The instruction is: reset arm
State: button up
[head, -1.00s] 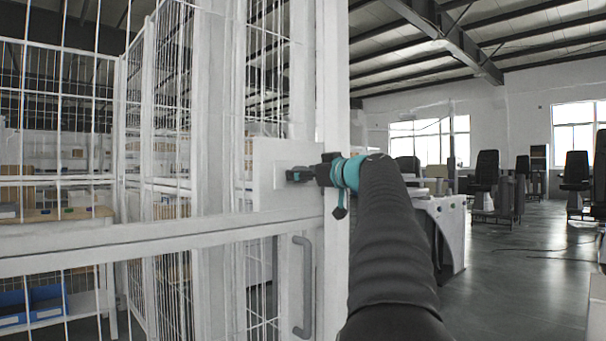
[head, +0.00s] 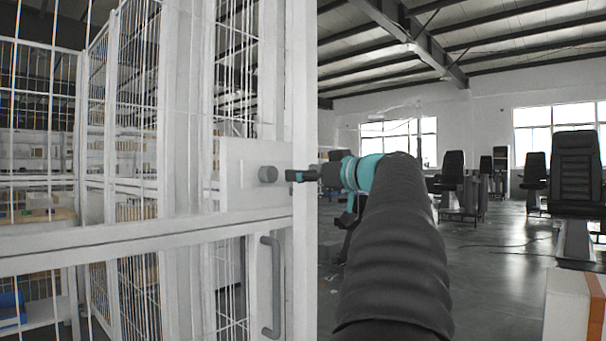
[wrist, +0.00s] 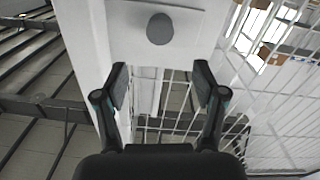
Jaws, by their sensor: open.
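My gripper (head: 300,176) is at the end of my dark sleeved arm, just right of a round grey knob (head: 268,174) on a white plate (head: 236,180) of the white mesh door frame. In the wrist view my gripper (wrist: 160,88) has its two black fingers spread apart with nothing between them. The grey knob (wrist: 160,29) lies beyond the fingertips on the white plate (wrist: 190,45), apart from the fingers.
A grey vertical handle (head: 270,288) is on the door below the plate. White mesh fencing (head: 45,140) fills the left. Black chairs (head: 575,172) stand at the right, and a white and orange box edge (head: 575,310) is at lower right. Grey floor lies between.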

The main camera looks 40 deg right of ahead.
dwell(0.3)
jog(key=a+f+m+g+y, duration=0.1)
jog(key=a+f+g, duration=0.3)
jog(key=a+f, duration=0.75)
jog(key=a+f+m+g+y, duration=0.1)
jog(key=a+f+g, duration=0.2)
jog(key=a+f, duration=0.85)
jog(key=s+a+f+g+h, duration=0.1)
jog(key=s+a+f+g, duration=0.1)
jog(key=s+a+f, duration=0.5)
jog(key=s+a+f+g+h, duration=0.2)
jog(key=s+a+f, duration=0.5)
jog(key=s+f, duration=0.5)
notch_tip(320, 180, down, 2)
jog(key=shift+f+g, duration=0.25)
jog(key=shift+g, duration=0.45)
